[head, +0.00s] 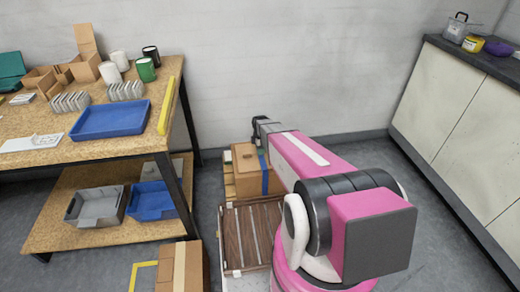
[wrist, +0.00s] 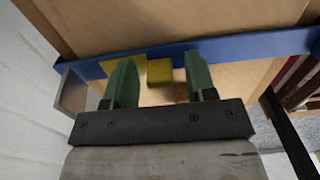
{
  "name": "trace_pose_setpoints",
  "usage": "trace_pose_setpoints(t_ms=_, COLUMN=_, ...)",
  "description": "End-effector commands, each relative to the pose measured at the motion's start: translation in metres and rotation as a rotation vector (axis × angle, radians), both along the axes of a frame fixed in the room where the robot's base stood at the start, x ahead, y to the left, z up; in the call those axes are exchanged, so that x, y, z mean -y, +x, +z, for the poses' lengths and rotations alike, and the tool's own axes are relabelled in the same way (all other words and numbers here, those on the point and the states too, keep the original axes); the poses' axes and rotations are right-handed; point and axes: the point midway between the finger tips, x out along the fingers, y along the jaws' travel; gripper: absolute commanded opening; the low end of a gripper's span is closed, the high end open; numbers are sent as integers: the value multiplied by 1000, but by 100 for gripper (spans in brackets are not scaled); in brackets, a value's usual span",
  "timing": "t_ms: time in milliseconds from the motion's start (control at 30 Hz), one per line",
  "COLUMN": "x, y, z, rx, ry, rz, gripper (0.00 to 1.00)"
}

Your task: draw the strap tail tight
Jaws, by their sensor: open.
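A blue strap (wrist: 240,47) runs across a tan box (wrist: 180,22) in the wrist view. In the head view the strap (head: 264,174) passes down the box (head: 244,158). A yellow block (wrist: 160,72) lies at the strap, between my gripper's green fingers. A flat yellow piece (wrist: 112,66) sits on the strap behind the left finger; I cannot tell if the two yellow parts are joined. My gripper (wrist: 158,62) is open, with visible gaps on both sides of the block. In the head view my arm partly hides the box, and the fingers cannot be made out.
A brown slatted pallet (head: 240,238) lies in front of the box. A cardboard box (head: 181,267) stands on the floor at lower left. A workbench (head: 100,152) with a blue tray (head: 110,119) is at left. A cabinet (head: 445,120) is at right, with clear floor before it.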

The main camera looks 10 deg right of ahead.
Motion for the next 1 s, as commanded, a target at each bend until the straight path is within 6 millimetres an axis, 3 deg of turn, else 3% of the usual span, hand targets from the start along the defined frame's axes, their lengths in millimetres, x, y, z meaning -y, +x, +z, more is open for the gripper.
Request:
trace_pose_setpoints(t_ms=100, x=0, y=0, z=0, rx=0, ry=0, rz=0, gripper=51)
trace_pose_setpoints(t_ms=167, x=0, y=0, z=0, rx=0, ry=0, rz=0, gripper=35)
trace_pose_setpoints(t_ms=267, x=0, y=0, z=0, rx=0, ry=0, rz=0, gripper=2)
trace_pose_setpoints(t_ms=300, x=0, y=0, z=0, rx=0, ry=0, rz=0, gripper=0)
trace_pose_setpoints(t_ms=467, x=0, y=-4, z=1, rx=0, ry=0, rz=0, gripper=0)
trace_pose_setpoints(t_ms=800, x=0, y=-60, z=2, rx=-1, ry=0, rz=0, gripper=0)
trace_pose_setpoints(t_ms=1000, x=0, y=-62, z=1, rx=-5, ry=0, rz=0, gripper=0)
